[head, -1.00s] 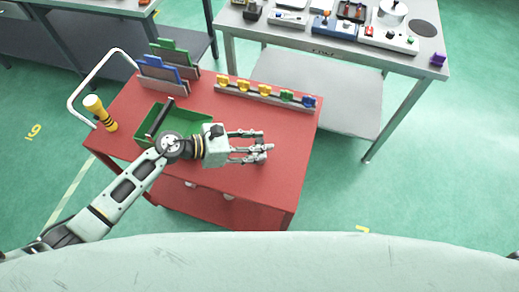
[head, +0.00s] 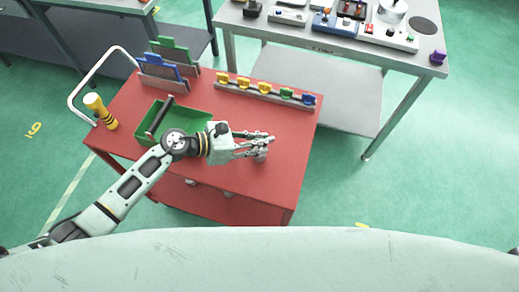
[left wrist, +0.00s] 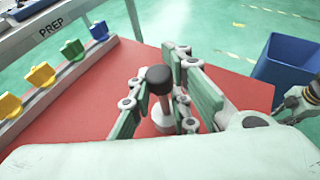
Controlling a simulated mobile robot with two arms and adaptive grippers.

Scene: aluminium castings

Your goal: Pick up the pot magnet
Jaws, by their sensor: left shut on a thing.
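The pot magnet (left wrist: 160,88) has a round black top, a metal stem and a pale round base. It stands upright between the fingers of my left gripper (left wrist: 168,112) in the left wrist view. In the head view my left gripper (head: 256,146) is over the front right part of the red cart top, shut on the pot magnet (head: 262,157). The fingers partly hide the magnet there. I cannot tell whether its base touches the cart.
The red cart (head: 265,180) carries a green tray (head: 195,118), a yellow-and-black torch-like object (head: 101,112), upright panels (head: 162,72) and a rail of coloured clips (head: 265,93). A grey bench (head: 330,45) stands behind. A blue bin (left wrist: 293,62) stands beyond the cart.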

